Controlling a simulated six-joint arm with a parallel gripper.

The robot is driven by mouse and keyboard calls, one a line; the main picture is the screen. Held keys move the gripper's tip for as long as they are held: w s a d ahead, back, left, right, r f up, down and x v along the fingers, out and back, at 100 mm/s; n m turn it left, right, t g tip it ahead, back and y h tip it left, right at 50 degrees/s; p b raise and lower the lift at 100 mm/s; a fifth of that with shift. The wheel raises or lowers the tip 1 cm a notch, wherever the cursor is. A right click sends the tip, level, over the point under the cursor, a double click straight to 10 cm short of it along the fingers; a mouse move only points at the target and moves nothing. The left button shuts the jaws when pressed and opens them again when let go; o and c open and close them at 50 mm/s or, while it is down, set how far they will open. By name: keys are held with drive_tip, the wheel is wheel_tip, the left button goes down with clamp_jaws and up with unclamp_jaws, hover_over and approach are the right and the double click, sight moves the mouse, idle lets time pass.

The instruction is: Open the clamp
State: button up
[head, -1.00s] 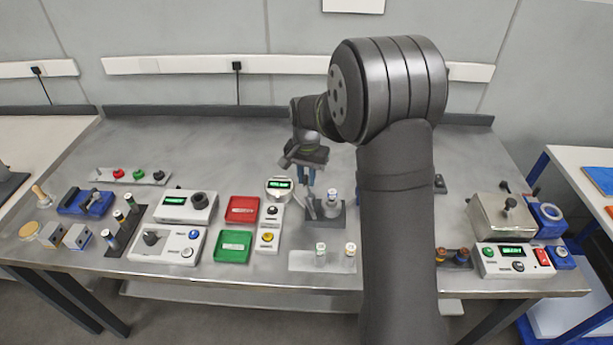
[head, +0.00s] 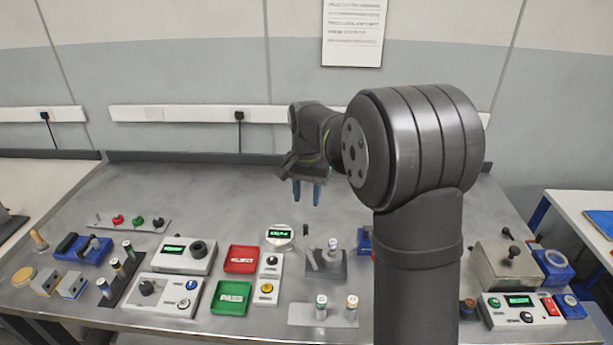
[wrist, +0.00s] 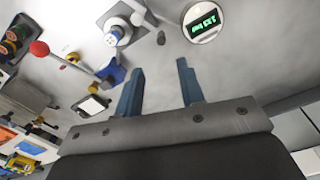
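The likely clamp is a dark grey fixture (head: 340,270) in the middle of the bench, with a grey lever-like part (head: 308,259) at its left side. A capped vial (head: 333,246) stands in it. The fixture also shows at the top of the wrist view (wrist: 124,38), with the vial (wrist: 113,33) in it; I cannot tell whether it is open or shut. My gripper (head: 307,198) has blue fingers and hangs well above the bench, behind and apart from the fixture. In the wrist view my gripper (wrist: 158,70) is open, with nothing between the fingers.
A round gauge (head: 279,237) sits left of the fixture. Red (head: 241,259) and green (head: 231,297) trays lie farther left. A blue vise-like device (head: 83,249) is at far left. A pale vial rack (head: 338,316) stands in front. The bench's rear is clear.

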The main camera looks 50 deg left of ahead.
wheel_tip(320, 180, up, 6)
hover_over(307, 225)
drive_tip(key=shift+s, duration=0.1)
idle(0.6)
wheel_tip(307, 225, down, 17)
drive_tip(key=shift+f, duration=0.15)
idle(0.5)
